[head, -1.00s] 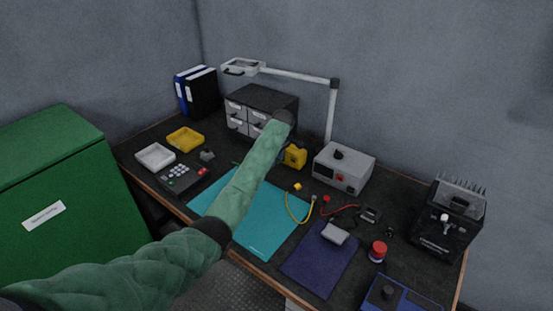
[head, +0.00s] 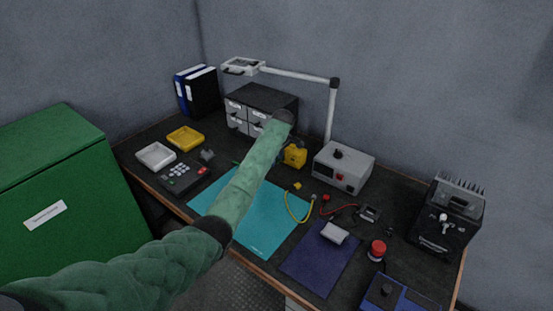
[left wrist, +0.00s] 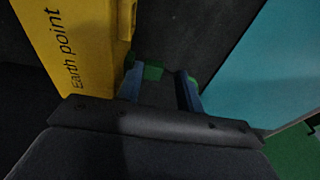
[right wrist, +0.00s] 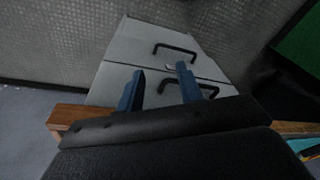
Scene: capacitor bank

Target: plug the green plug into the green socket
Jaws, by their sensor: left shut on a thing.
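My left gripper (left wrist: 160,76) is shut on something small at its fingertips. A green piece (left wrist: 152,72), which looks like the green plug, shows between the blue fingers, beside a yellow block marked "Earth point" (left wrist: 82,45). The yellow block stands on the bench in the head view (head: 294,155), in front of the drawer unit. My left forearm covers the left gripper in the head view. I cannot make out the green socket or whether the green piece touches the block. My right gripper (right wrist: 160,80) is open and empty, in front of grey drawers.
A teal mat (head: 270,215) lies below my left arm. A grey drawer unit (head: 262,103) stands behind the yellow block, and a grey instrument box (head: 344,166) is to its right. A yellow cable (head: 290,212) and a red cable (head: 342,209) lie nearby. A lamp arm (head: 300,75) reaches over the bench.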

